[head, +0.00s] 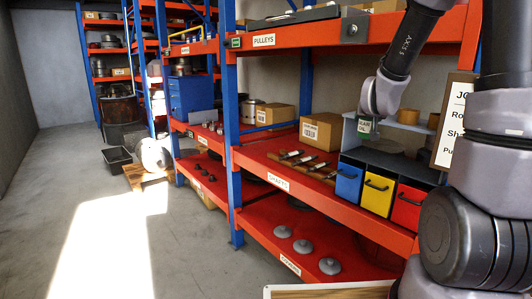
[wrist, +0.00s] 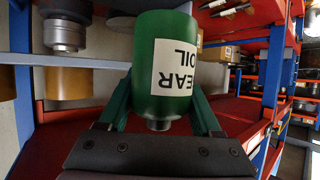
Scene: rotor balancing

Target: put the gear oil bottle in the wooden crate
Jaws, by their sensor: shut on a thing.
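The gear oil bottle is a green cylinder with a white label, in the wrist view (wrist: 150,30). My gripper (wrist: 162,98) is shut on it, one green finger on each side. The bottle's cap end points toward the gripper's palm. In the head view the bottle's label (head: 364,126) shows small under my wrist, in front of the grey shelf riser behind the drawers; most of my gripper is hidden there. No wooden crate can be made out for certain. A wooden surface with a pale edge (head: 330,291) is cut off at the bottom of the head view.
Blue, yellow (head: 377,195) and red drawers sit under the held bottle. A cardboard box (head: 321,131) and several shafts (head: 303,163) lie left of them on the red shelf. The upper shelf (head: 300,40) is close to my arm. The floor (head: 110,225) at left is mostly clear.

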